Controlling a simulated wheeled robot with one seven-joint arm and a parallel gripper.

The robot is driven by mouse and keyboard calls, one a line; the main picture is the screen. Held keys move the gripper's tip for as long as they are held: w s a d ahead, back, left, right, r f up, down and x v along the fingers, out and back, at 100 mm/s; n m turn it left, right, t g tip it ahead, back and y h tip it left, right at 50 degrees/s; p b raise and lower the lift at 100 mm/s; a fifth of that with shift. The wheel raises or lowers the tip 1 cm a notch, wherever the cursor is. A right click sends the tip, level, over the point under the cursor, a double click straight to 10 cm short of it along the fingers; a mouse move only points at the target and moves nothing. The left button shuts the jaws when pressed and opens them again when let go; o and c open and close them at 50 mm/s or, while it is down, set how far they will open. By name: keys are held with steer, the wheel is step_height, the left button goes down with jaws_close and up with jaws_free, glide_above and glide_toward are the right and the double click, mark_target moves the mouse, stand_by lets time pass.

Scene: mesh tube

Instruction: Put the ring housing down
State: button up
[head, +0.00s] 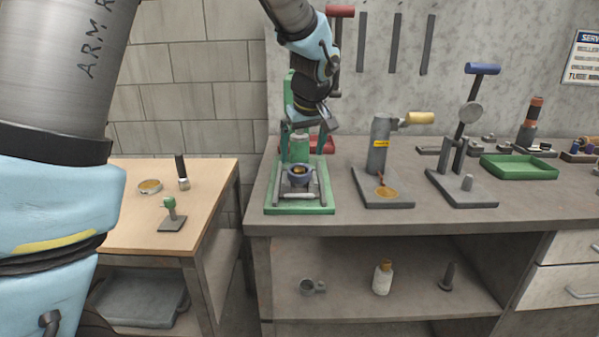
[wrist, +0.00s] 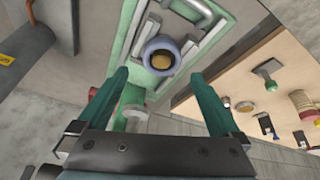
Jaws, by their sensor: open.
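The ring housing (head: 299,176) is a dark blue-grey ring with a brass-coloured centre. It sits on the green press base (head: 299,209), inside a grey metal frame, and looks level. In the wrist view the ring housing (wrist: 148,53) lies just beyond the fingertips, roughly centred between them. My gripper (wrist: 161,76) is open, its two teal fingers spread apart with nothing between them. In the head view my gripper (head: 326,122) is above and behind the ring, by the press column, and partly hidden by my wrist. The ring and the fingers look apart.
A grey tool with a yellow handle (head: 420,118) and a blue-handled lever press (head: 482,69) stand to the right on the bench. A green tray (head: 519,167) lies further right. A wooden table (head: 133,232) at left holds small parts. The bench front beside the press is clear.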

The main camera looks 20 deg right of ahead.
mark_target(300, 168)
steer(key=p+x, duration=0.1)
steer(key=x, duration=0.4)
steer(key=shift+s+a+f+p, duration=0.1)
steer(key=shift+f+p, duration=0.05)
steer(key=shift+p, duration=0.25)
jaws_close()
stand_by(0.4)
